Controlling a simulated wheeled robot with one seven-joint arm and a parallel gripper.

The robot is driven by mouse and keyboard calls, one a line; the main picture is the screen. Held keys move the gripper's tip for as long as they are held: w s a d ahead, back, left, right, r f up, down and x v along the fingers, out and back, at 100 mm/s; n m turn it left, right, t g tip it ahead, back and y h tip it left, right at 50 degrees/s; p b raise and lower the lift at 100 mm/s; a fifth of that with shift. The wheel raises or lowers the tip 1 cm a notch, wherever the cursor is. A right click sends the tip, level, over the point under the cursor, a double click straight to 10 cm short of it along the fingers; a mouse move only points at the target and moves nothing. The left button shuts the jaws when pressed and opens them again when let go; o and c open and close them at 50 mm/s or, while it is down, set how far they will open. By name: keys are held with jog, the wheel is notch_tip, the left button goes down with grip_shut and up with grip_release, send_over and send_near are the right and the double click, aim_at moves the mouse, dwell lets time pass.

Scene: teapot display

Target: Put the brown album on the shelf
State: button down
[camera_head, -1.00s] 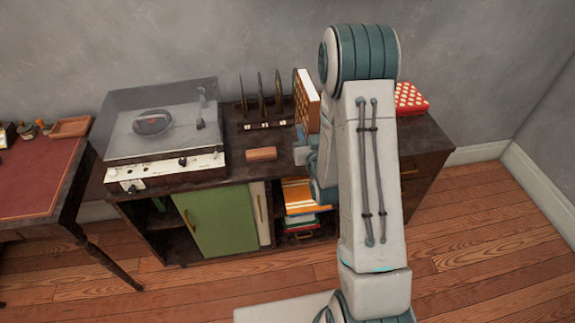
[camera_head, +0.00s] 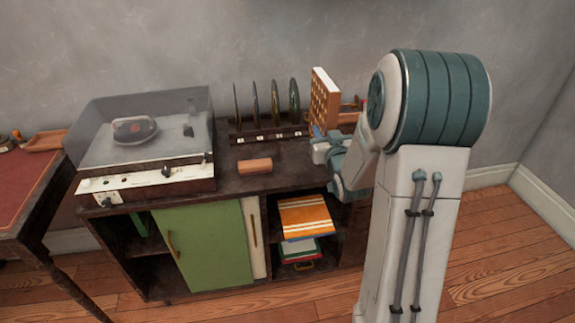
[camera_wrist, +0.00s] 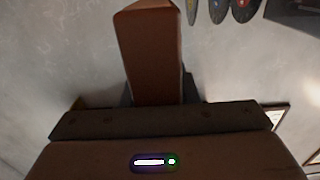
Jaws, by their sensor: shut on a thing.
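The brown album (camera_head: 325,100) stands upright at the right end of the record rack, with a pale pattern on its face. My gripper (camera_head: 328,147) is at its lower part and shut on it. In the wrist view a brown slab, the album (camera_wrist: 150,55), sticks out from between the jaws (camera_wrist: 158,105). The arm hides part of the album's lower end, so I cannot tell whether it touches the cabinet top. The shelf (camera_head: 325,243) is an open compartment in the cabinet front, holding an orange striped album (camera_head: 305,216) above a few other flat items.
A turntable (camera_head: 145,145) with a clear lid stands on the left of the cabinet. A rack (camera_head: 268,134) holds several upright records. A small brown block (camera_head: 254,165) lies on the cabinet top. A green door (camera_head: 203,245) closes the middle. A red-topped desk (camera_head: 22,195) is at left.

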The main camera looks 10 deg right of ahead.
jog(key=shift+w+a+f, duration=0.85)
jog(key=shift+a+f, duration=0.6)
jog(key=shift+f, duration=0.2)
jog(key=shift+w+a+f, duration=0.85)
jog(key=shift+a+f, duration=0.65)
jog(key=shift+f, duration=0.2)
jog(key=shift+w+a+f, duration=0.85)
jog(key=shift+a+f, duration=0.6)
jog(key=shift+f, duration=0.2)
jog(key=shift+f+b, duration=0.2)
jog(key=shift+b, duration=0.15)
jog(key=c, duration=1.1)
grip_release()
